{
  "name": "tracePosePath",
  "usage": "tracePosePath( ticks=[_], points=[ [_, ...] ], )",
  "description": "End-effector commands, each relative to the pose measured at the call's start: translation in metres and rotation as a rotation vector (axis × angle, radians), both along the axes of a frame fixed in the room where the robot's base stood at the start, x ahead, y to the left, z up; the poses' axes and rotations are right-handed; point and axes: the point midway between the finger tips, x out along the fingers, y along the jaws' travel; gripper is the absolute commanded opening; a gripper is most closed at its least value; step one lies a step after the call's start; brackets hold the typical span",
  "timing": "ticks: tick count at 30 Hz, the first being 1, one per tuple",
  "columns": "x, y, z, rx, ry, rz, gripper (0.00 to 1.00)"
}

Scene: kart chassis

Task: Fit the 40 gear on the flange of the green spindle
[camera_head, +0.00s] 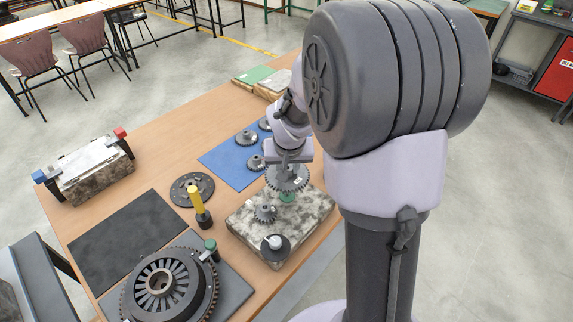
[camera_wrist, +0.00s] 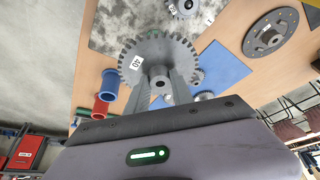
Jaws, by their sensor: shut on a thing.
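The 40 gear (camera_wrist: 152,47) is a grey toothed wheel with a white "40" label; it sits between the fingers of my gripper (camera_wrist: 160,88) in the wrist view, held by its hub. In the head view the gear (camera_head: 287,179) hangs roughly level under my gripper (camera_head: 288,163), over the speckled stone block. The green spindle (camera_head: 287,197) stands on that block just below the gear, partly covered by it. A gap between them is hard to judge.
A blue mat (camera_head: 224,164) with several gears lies behind. A yellow-handled tool (camera_head: 196,200) stands left of the block.

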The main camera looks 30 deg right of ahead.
Motion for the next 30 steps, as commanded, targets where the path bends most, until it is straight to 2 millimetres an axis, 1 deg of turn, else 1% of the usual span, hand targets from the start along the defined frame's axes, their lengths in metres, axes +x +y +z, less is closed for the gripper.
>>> tracePosePath(
  ticks=[3, 30],
  points=[
    [0.001, 0.0, -0.01, -0.002, -0.003, 0.001, 0.0],
    [0.001, 0.0, -0.073, -0.001, -0.004, 0.001, 0.0]
  ],
)
